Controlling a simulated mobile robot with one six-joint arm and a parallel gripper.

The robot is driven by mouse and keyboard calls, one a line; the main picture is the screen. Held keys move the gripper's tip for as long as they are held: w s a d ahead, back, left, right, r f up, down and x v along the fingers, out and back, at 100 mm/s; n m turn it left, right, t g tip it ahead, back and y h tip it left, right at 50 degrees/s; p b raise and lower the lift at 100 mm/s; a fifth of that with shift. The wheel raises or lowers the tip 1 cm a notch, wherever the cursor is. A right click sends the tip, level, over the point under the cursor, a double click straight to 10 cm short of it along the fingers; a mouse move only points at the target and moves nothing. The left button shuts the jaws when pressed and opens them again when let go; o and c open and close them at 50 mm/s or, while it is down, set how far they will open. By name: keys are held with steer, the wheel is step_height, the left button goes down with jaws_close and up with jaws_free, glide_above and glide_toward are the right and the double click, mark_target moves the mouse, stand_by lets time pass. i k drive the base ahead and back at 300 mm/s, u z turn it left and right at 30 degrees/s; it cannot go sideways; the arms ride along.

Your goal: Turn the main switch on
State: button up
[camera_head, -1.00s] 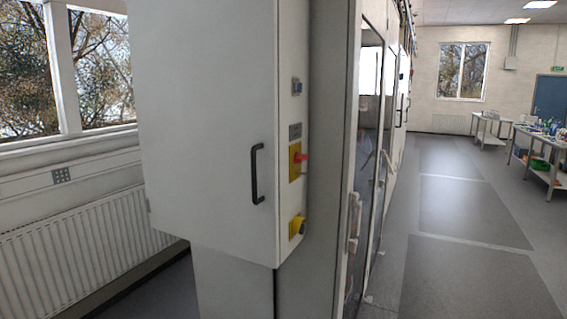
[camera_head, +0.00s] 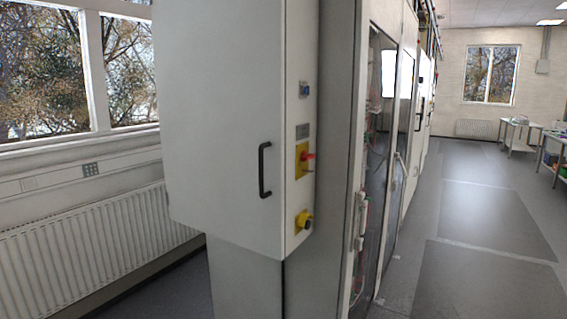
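The main switch, a red handle on a yellow plate (camera_head: 303,159), sits on the narrow side face of a grey-white cabinet (camera_head: 230,130). The red handle sticks out to the right from the plate. Below it is a second yellow plate with a dark round knob (camera_head: 303,220). Above it are a small grey label plate (camera_head: 302,131) and a small blue-and-dark device (camera_head: 304,89). My gripper is not in the view.
A black door handle (camera_head: 264,170) stands out from the cabinet front. Glass-doored cabinets (camera_head: 385,130) run back behind it. The floor aisle (camera_head: 480,210) on the right is clear. Worktables (camera_head: 519,135) stand far right. A radiator (camera_head: 100,250) lines the left wall under the windows.

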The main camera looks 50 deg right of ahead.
mark_target(304, 157)
steer(key=u, duration=0.2)
steer(key=k, duration=0.2)
steer(key=u, duration=1.85)
steer(key=k, duration=1.2)
steer(key=u, duration=0.25)
steer(key=k, duration=1.55)
steer(key=u, duration=0.15)
